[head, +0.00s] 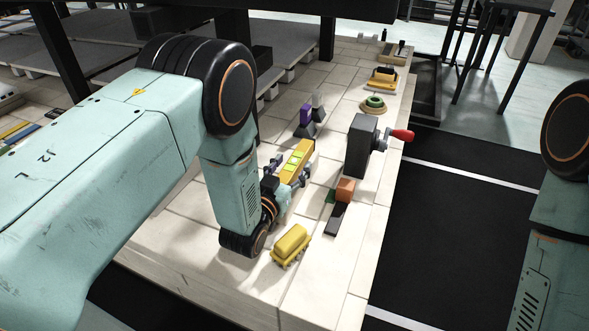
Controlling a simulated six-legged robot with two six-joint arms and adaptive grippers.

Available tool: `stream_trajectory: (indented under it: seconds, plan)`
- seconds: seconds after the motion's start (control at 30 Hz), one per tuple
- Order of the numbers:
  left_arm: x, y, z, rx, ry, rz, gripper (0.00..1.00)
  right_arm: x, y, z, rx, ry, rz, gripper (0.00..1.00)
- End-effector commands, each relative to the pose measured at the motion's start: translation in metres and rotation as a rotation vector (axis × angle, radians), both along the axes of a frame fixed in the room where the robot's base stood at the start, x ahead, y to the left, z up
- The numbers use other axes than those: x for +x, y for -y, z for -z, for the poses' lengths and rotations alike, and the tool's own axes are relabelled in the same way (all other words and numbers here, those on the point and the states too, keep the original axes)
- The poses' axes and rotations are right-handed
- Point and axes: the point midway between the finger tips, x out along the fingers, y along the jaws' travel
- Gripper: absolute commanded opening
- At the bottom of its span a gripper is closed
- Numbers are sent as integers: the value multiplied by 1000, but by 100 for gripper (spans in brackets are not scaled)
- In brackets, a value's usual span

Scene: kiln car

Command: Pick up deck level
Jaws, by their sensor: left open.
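The deck level, a yellow-orange bar with bright green windows on top (297,157), lies on the pale tiled deck in the middle of the head view. My left gripper (289,171) is at its near end, with one finger on each side of it. The fingers are open, and I cannot tell whether either touches the level. The level's near end is partly hidden by the gripper. My right arm shows at the right edge, but its gripper is out of view.
A yellow wheeled block (291,243) lies close in front of the left gripper. An orange block (345,189) and a dark grey box with a red-handled crank (361,146) stand to the right. Purple and grey pieces (305,115) stand behind the level. The deck's right edge drops to black floor.

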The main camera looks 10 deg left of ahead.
Motion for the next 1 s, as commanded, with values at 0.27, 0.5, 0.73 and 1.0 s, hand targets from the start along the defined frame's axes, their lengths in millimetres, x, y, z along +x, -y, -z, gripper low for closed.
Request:
stream_trajectory:
  seconds: [0.27,0.5,0.73,1.0]
  plan:
    - [0,0,0,0,0,0,44,0,0,-1,0,0,0,40]
    - [0,0,0,0,-1,0,24,0,0,-1,0,0,0,40]
    - [0,0,0,0,-1,0,4,0,0,-1,0,0,0,40]
    - [1,0,-1,1,2,0,0,0,0,-1,0,0,0,40]
